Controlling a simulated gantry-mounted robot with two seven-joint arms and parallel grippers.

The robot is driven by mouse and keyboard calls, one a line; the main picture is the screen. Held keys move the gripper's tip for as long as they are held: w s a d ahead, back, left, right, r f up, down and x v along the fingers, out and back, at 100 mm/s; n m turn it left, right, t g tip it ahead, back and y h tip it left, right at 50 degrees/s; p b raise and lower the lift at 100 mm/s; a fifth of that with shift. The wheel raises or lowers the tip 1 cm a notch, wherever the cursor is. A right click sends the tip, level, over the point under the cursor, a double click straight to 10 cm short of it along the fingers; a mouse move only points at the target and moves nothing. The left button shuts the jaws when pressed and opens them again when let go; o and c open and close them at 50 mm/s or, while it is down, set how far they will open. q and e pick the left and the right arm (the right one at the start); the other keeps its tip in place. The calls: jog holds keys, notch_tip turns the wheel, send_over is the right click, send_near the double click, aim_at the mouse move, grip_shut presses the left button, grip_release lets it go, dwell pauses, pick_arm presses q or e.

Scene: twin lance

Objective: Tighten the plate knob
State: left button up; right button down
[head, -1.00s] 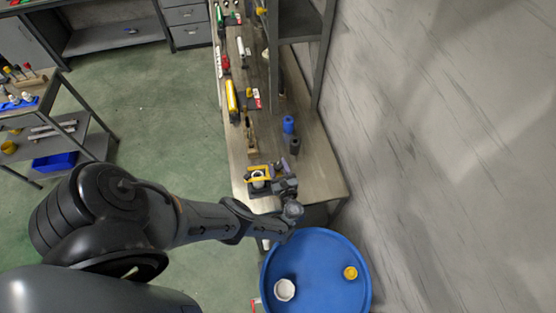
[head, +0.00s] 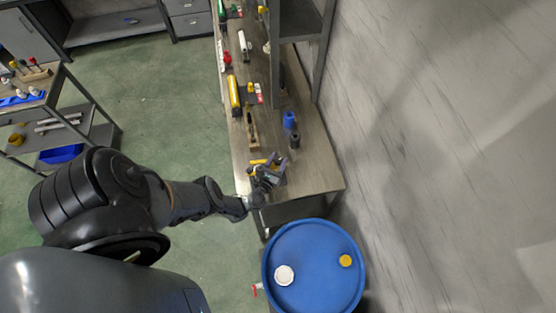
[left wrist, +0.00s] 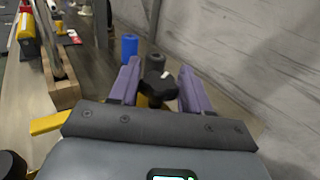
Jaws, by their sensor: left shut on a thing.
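The plate knob (left wrist: 158,90) is black and lobed with a small white mark. In the left wrist view it sits between the two purple fingers of my left gripper (left wrist: 160,76), which is shut on it. In the head view my left gripper (head: 270,174) is at the near end of the bench, over a yellow fixture (head: 256,162). The gripper hides most of that fixture and the knob there. Part of a yellow piece (left wrist: 50,123) shows left of the gripper in the left wrist view. My right gripper is in neither view.
A blue cylinder (head: 290,121) and a dark cylinder (head: 295,141) stand just beyond the gripper, near a wooden stand (head: 252,138). The wall (head: 430,150) is to the right. A blue barrel (head: 318,280) stands before the bench (head: 318,165).

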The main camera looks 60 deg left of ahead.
pick_arm(q)
jog(key=shift+m+h, duration=0.3)
jog(key=shift+h, duration=0.1)
jog(key=o, duration=1)
jog(key=shift+c, duration=0.2)
